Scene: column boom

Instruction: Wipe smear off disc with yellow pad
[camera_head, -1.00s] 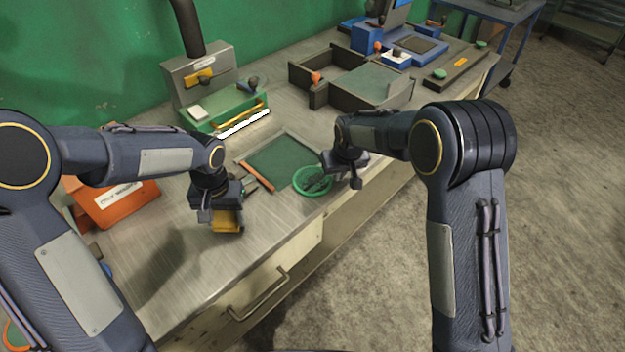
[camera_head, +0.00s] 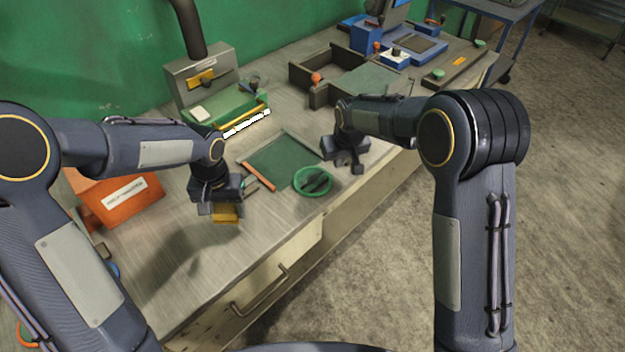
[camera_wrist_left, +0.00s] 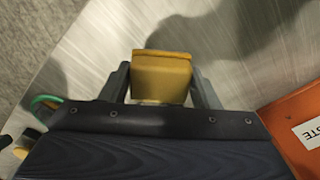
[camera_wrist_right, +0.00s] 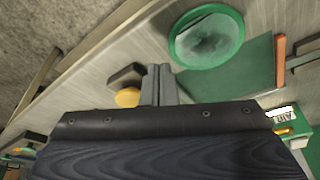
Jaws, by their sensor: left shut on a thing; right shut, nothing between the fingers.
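The yellow pad (camera_head: 226,213) is held between the fingers of my left gripper (camera_head: 219,209), above the bench. It also shows between the fingers in the left wrist view (camera_wrist_left: 161,80). The green-rimmed disc (camera_head: 313,190) lies on the bench to the right of the pad, apart from it. In the right wrist view, the disc (camera_wrist_right: 228,38) has a dark smear (camera_wrist_right: 207,44) over its grey middle. My right gripper (camera_head: 348,165) is shut and empty, up and right of the disc. Its closed fingers (camera_wrist_right: 158,72) show below the disc in the right wrist view.
A dark green mat (camera_head: 278,158) with an orange strip (camera_head: 259,177) lies beside the disc. A green machine (camera_head: 225,104) and an open dark tray (camera_head: 300,75) stand behind. An orange box (camera_head: 120,195) is at left. Bare bench lies in front of the pad.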

